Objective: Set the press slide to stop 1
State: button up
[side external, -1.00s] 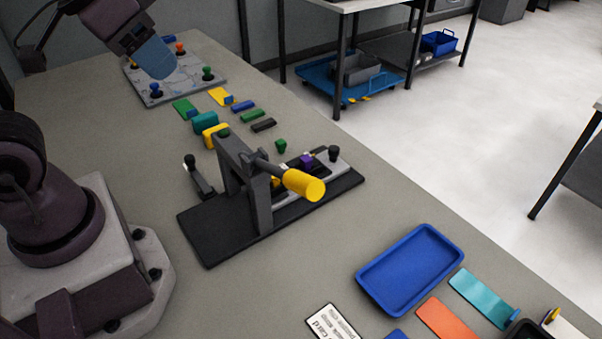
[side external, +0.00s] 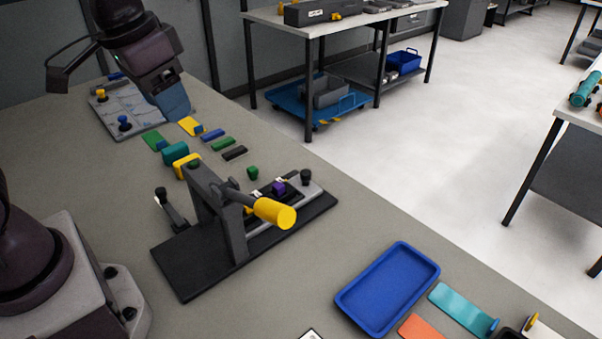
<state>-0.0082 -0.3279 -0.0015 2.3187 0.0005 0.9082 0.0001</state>
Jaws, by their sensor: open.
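The press stands on a black base plate (side external: 192,268) in the middle of the bench, with a dark upright frame (side external: 232,232) and a lever ending in a yellow handle (side external: 274,213). The press slide (side external: 267,232) is a light grey rail running under the frame, with a black knob (side external: 305,177) at its far right end. A purple piece (side external: 279,188) sits on it. The stop marks are too small to read. My gripper (side external: 174,103) is above the bench's far end, behind and left of the press, apart from it. Its fingertips look blue and nothing shows between them.
Several coloured pieces (side external: 212,135) lie between my gripper and the press. A grey board with knobs (side external: 128,112) is at the far left. A blue tray (side external: 388,288) and a teal strip (side external: 460,309) lie at the front right. A small black-knobbed lever (side external: 172,208) stands left of the press.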

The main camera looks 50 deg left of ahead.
jog(key=w+f+g, duration=0.2)
jog(key=w+f, duration=0.4)
jog(key=w, duration=0.6)
send_near(305, 172)
jog(key=shift+g, duration=0.4)
jog(key=f, duration=0.6)
jog(key=w+f, duration=0.1)
jog(key=f, duration=0.2)
jog(key=shift+f, duration=0.2)
jog(key=shift+s, duration=0.1)
grip_shut()
